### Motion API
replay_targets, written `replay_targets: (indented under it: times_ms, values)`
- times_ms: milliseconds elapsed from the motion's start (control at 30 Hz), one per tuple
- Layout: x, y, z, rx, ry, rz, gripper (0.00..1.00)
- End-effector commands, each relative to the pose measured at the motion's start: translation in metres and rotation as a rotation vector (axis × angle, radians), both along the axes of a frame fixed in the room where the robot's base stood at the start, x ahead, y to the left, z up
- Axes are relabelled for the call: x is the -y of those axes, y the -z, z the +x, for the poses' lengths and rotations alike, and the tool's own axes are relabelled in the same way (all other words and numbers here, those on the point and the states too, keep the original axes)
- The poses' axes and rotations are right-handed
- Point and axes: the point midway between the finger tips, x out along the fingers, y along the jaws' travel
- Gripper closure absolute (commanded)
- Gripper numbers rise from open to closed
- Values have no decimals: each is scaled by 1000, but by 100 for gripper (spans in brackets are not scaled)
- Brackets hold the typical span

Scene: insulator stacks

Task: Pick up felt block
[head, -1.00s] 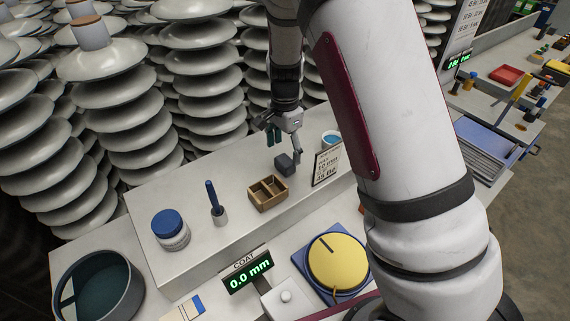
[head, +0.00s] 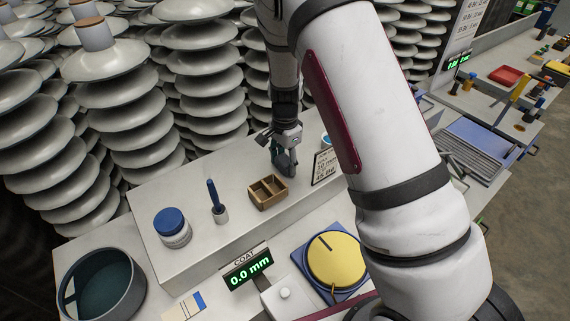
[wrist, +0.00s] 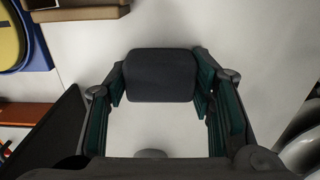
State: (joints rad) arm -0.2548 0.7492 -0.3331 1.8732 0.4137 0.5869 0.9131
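The felt block is a dark grey block with rounded edges (wrist: 160,75). It shows in the wrist view between the two green-padded fingers of my gripper (wrist: 161,80). A finger lies close along each of its sides, and I cannot tell whether both pads press on it. In the head view my gripper (head: 284,162) points down at the raised white shelf, behind the small wooden box. There the fingers largely hide the block. The block looks to be at the shelf surface, but whether it touches is hidden.
The wooden divided box (head: 267,192) stands just in front of my gripper, and a sign card (head: 325,166) stands close on its right. A blue-lidded jar (head: 172,228) and a blue-handled tool in a holder (head: 217,203) stand to the left. Large insulator stacks (head: 208,80) rise behind.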

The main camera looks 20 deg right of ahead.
Motion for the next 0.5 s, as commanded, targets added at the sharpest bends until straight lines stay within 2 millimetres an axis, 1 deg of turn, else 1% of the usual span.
replay_targets:
  times_ms: [267,367,500]
  values:
    - [0,-1,0,0,0,0,74]
    - [0,-4,1,1,-1,0,74]
    - [-1,-15,1,2,-1,1,74]
